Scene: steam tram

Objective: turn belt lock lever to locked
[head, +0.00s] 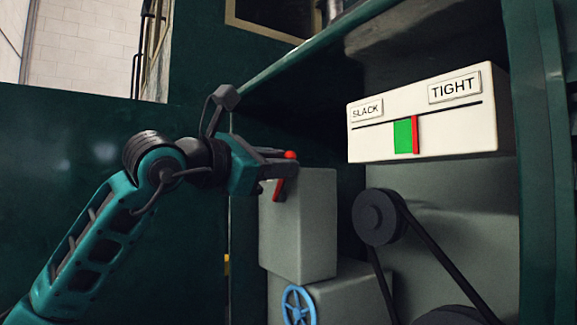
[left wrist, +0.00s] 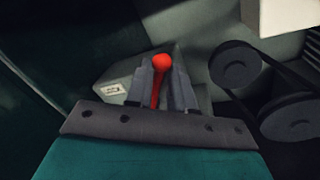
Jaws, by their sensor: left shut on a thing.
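The belt lock lever (head: 279,189) is red with a round red knob and stands at the top left edge of a grey box (head: 305,230). In the head view my left gripper (head: 284,166) reaches it from the left, its fingers around the lever just below the knob. The left wrist view shows the red lever (left wrist: 158,88) between the two grey fingers, with the knob above them. The left gripper is shut on the lever. A small label (left wrist: 112,89) beside it is too small to read. My right gripper is not in view.
A white gauge (head: 450,145) marked SLACK and TIGHT has its red pointer (head: 415,135) at the right edge of a green band. A blue handwheel (head: 298,305) sits below the grey box. A black belt (head: 430,245) runs over pulleys at right. Green panels frame the recess.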

